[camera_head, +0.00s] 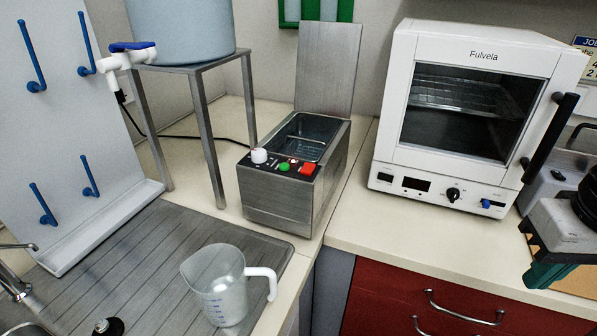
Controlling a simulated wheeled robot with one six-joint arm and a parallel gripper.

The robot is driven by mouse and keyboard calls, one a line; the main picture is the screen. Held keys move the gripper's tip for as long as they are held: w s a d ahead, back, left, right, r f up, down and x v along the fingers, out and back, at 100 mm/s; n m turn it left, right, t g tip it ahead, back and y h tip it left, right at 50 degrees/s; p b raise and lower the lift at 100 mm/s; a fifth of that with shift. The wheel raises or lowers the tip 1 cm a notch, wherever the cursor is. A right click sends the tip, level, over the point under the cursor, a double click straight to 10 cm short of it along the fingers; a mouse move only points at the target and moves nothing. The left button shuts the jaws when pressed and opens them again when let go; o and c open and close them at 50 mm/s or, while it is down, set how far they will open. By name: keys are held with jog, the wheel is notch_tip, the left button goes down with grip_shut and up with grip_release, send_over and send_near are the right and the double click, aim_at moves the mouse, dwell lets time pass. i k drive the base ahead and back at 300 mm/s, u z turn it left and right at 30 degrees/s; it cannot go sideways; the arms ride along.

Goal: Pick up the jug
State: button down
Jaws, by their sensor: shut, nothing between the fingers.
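The jug (228,295) is a clear measuring jug with blue markings and a white handle that points right. It stands upright on the grey ribbed draining board at the lower middle of the head view. My gripper (543,276) shows at the right edge, with a pale body and teal fingers pointing down and left. It is shut and empty, far to the right of the jug. Part of it is cut off by the picture edge.
A metal water bath (278,199) with raised lid stands behind the jug. A white oven (400,155) is at the right. A metal stand (205,135) carries a blue-grey tank (185,30); a pegged drying rack (75,140) is at left. Counter before the oven is clear.

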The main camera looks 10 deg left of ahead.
aim_at(226, 308)
jog(key=k, duration=0.5)
jog(key=z, duration=0.5)
jog(key=i, duration=0.5)
jog(key=u, duration=2.55)
jog(key=k, duration=1.3)
jog(key=u, duration=0.3)
jog(key=i, duration=0.9)
jog(key=z, duration=0.05)
